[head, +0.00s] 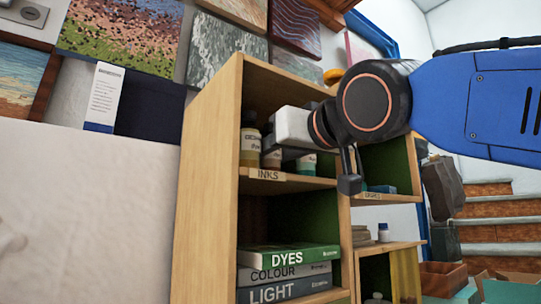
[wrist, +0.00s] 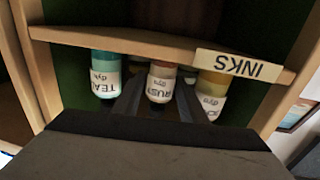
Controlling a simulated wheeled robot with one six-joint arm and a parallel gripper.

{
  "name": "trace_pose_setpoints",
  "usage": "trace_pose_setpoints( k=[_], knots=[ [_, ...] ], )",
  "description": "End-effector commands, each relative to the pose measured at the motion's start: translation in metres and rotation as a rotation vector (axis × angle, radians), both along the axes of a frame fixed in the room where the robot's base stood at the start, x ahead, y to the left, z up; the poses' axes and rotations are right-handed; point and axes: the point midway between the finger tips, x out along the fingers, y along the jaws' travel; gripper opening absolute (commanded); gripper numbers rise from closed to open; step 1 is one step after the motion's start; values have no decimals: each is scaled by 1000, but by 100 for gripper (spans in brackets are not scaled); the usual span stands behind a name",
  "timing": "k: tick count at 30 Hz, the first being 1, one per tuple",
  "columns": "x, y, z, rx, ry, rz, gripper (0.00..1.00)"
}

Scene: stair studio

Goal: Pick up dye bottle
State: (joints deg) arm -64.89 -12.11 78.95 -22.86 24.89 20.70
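Three dye bottles stand in the shelf compartment labelled INKS. In the wrist view, which is upside down, a teal bottle (wrist: 106,78) is at left, a rust bottle (wrist: 160,84) in the middle and an ochre bottle (wrist: 212,92) at right. In the head view the ochre bottle (head: 250,146) is at left, the rust bottle (head: 271,156) beside it and the teal bottle (head: 306,164) at right, partly hidden by my gripper (head: 286,154). In the wrist view my gripper (wrist: 157,100) is open, with dark fingers on either side of the rust bottle. Contact cannot be told.
The wooden shelf unit (head: 207,190) has a front board with the INKS label (head: 268,174) close to my gripper. Books (head: 290,258) lie in the compartment below. A neighbouring shelf (head: 383,198) is at right, and stairs (head: 487,230) are behind it.

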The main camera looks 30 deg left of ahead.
Motion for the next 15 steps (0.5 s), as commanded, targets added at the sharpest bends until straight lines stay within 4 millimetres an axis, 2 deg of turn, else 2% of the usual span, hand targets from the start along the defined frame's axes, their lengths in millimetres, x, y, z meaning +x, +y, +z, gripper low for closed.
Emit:
trace_pose_setpoints(
  k=[5, 15],
  knots=[
    [5, 7, 0, -1, 1, 0, 38],
    [26, 41, 0, -1, 0, -1, 38]
  ],
)
